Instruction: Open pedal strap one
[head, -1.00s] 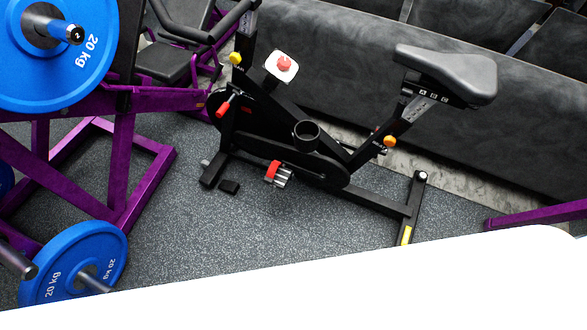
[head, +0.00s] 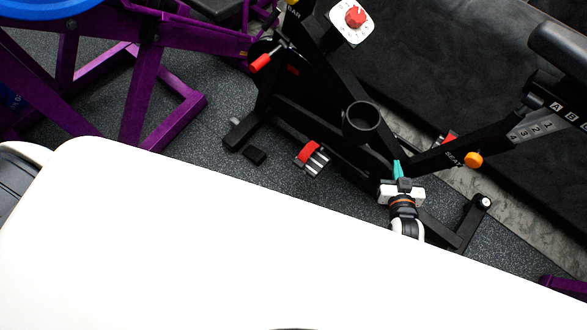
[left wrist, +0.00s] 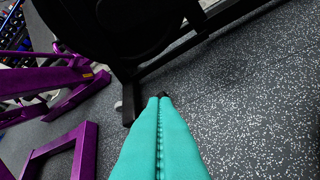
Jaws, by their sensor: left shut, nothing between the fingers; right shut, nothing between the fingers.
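The exercise bike (head: 345,120) stands on the speckled floor. Its near pedal (head: 316,160) is silver and black with a red strap (head: 308,151) across it; I cannot tell whether the strap is fastened. My right gripper (head: 398,168), teal-tipped, is shut and empty in front of the bike's rear part, right of the near pedal. My left gripper (left wrist: 161,98) shows only in the left wrist view, shut and empty, pointing towards the bike's foot. The pedal is not seen there.
A purple rack (head: 140,100) stands left of the bike, under a blue weight plate (head: 45,8). Floor (head: 215,140) between rack and bike is clear.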

